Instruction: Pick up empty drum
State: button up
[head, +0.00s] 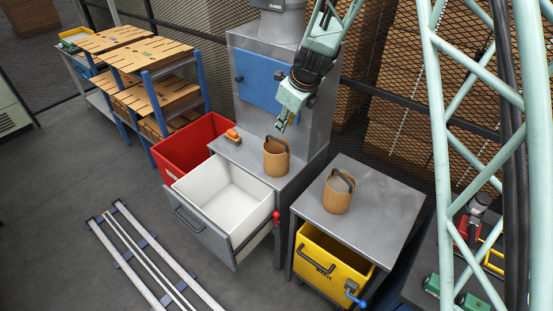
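Two tan drums with arched handles are in view. One drum (276,158) stands upright on the grey machine's ledge. The other drum (338,194) stands upright on the grey metal table (385,204) to the right. Which of them is empty is not clear at this size. My gripper (286,124) points down just above the ledge drum, slightly to its right, and appears apart from it. Its fingers are too small to tell whether they are open or shut.
An open white-lined drawer (225,190) juts out below the ledge. A red bin (190,148) stands to its left. A yellow bin (330,262) sits under the table. Floor rails (128,250) lie front left.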

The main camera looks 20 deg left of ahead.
aim_at(277, 140)
jog(key=b+x, duration=0.1)
jog(key=x, duration=0.7)
jog(key=shift+f, duration=0.2)
jog(key=shift+a, duration=0.1)
dwell(0.3)
jog(key=shift+b+x, duration=0.35)
jog(key=shift+x, duration=2.3)
jog(key=shift+c, duration=0.4)
grip_shut()
